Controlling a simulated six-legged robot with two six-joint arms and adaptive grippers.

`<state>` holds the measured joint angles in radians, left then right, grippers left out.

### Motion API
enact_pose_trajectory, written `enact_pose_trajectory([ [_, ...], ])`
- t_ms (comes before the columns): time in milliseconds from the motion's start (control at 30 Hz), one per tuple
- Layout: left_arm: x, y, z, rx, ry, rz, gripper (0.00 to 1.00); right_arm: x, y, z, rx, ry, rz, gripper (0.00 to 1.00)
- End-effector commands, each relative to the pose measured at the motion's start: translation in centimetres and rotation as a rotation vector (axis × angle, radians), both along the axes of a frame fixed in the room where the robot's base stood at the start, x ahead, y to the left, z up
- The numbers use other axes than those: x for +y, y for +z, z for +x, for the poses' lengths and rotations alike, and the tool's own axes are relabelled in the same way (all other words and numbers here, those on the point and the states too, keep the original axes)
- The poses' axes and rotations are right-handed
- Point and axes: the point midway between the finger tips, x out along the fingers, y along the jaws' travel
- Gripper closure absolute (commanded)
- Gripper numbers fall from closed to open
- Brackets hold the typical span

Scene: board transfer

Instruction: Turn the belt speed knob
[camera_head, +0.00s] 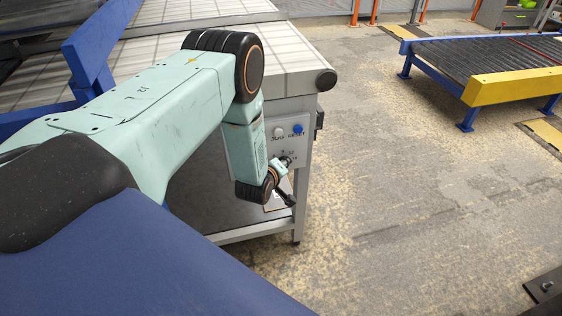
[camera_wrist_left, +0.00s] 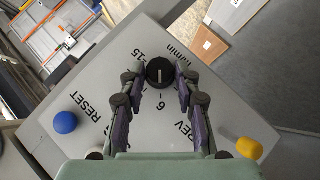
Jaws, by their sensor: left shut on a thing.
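The belt speed knob (camera_wrist_left: 160,72) is round and black with a pale pointer line, on a grey control panel (camera_wrist_left: 140,125) printed with 6, 15 and m/min. The pointer stands about upright in the left wrist view. My left gripper (camera_wrist_left: 158,77) has one finger on each side of the knob and is shut on it. In the head view my left gripper (camera_head: 287,161) is small, at the lower part of the panel (camera_head: 268,150); the knob is hidden there. My right gripper is in neither view.
A blue RESET button (camera_wrist_left: 66,122) and a yellow control (camera_wrist_left: 249,148) flank the knob. A white button (camera_head: 278,132) sits on the panel. The panel hangs below a conveyor (camera_head: 290,50). A roller conveyor (camera_head: 490,60) stands at right; floor between is clear.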

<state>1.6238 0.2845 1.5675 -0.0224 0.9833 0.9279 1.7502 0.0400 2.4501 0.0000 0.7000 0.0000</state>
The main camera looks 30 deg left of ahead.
Motion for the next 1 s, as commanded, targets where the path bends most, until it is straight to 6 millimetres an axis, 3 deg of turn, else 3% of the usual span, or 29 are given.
enact_pose_trajectory([
  [367,-0.4,0.5,0.5,0.253,0.000,0.217,1.00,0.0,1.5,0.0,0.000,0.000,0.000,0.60],
  [1000,-0.7,0.5,1.0,0.526,0.003,0.454,1.00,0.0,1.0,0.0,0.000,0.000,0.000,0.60],
])
